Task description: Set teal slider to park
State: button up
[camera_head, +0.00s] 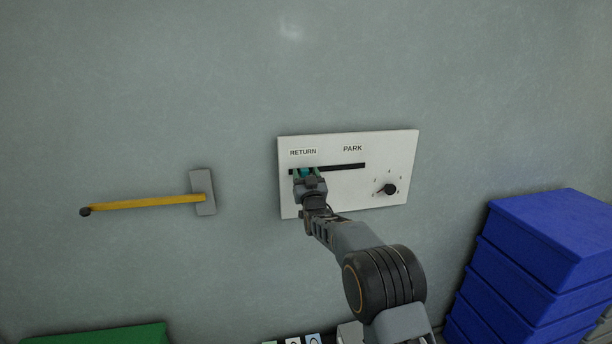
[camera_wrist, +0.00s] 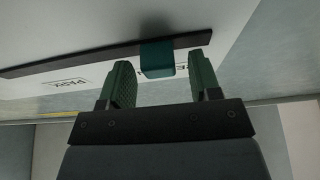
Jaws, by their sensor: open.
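The teal slider (camera_wrist: 157,58) sits in a dark horizontal slot (camera_head: 345,167) on a white wall panel (camera_head: 400,150). In the head view the slider (camera_head: 306,172) is near the slot's left end, under the printed word RETURN. The word PARK (camera_head: 353,148) is printed further right, above the slot. My gripper (camera_head: 307,174) is at the slider. In the wrist view my gripper (camera_wrist: 160,85) is open, with one green finger on each side of the slider and visible gaps between. Part of the slider is hidden behind the gripper in the head view.
A dark rotary knob (camera_head: 390,189) is on the panel, right of and below the slot. A yellow lever (camera_head: 150,203) on a grey plate sticks out at the left. Blue bins (camera_head: 545,240) are stacked at the right. A green object (camera_head: 95,336) is at the lower left.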

grip_shut()
dwell(0.5)
jog(key=shift+f, duration=0.1)
